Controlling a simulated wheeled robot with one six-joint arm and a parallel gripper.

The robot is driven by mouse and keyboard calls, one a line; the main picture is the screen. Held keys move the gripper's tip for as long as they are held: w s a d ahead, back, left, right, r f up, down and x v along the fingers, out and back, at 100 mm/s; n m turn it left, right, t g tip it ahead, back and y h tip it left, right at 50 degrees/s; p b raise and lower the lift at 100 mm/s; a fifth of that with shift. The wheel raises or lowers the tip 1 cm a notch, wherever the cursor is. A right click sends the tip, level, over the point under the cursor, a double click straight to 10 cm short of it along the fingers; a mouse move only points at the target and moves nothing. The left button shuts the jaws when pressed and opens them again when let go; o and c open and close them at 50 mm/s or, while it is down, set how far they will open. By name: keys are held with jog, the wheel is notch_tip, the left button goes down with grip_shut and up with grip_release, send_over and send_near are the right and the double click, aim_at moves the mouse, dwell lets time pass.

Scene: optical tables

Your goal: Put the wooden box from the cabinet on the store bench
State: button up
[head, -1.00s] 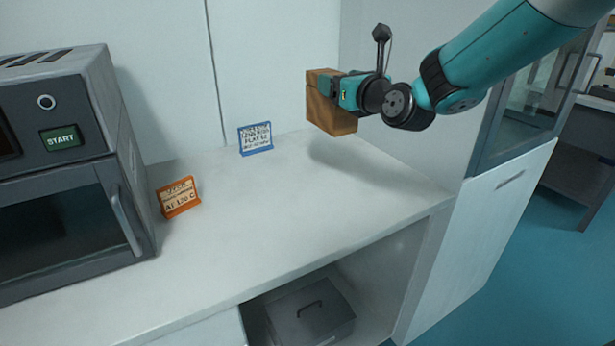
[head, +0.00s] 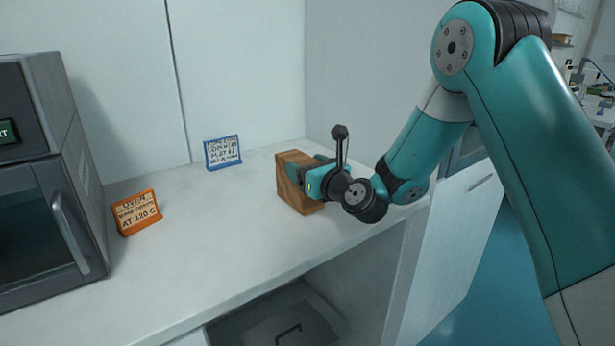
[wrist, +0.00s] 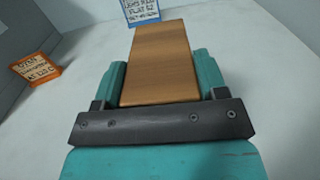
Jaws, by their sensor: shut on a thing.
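The wooden box (head: 294,186) is a small brown block standing upright at the right part of the white bench top (head: 215,240). Its lower edge looks at or very close to the surface; I cannot tell if it touches. My gripper (head: 303,178) is shut on the box from the right side. In the wrist view the box (wrist: 160,62) sits between the two teal fingers (wrist: 162,84). The gripper hides part of the box's right side in the head view.
A blue-framed sign (head: 223,153) stands behind the box, and an orange sign (head: 137,212) stands to the left. A grey oven (head: 45,180) is at the far left. Walls close the back and right. Below the top is an open shelf with a grey lidded case (head: 285,325).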

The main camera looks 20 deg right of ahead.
jog(key=shift+f, duration=0.1)
jog(key=shift+f, duration=0.15)
jog(key=o, duration=1.3)
jog(key=shift+o, duration=0.2)
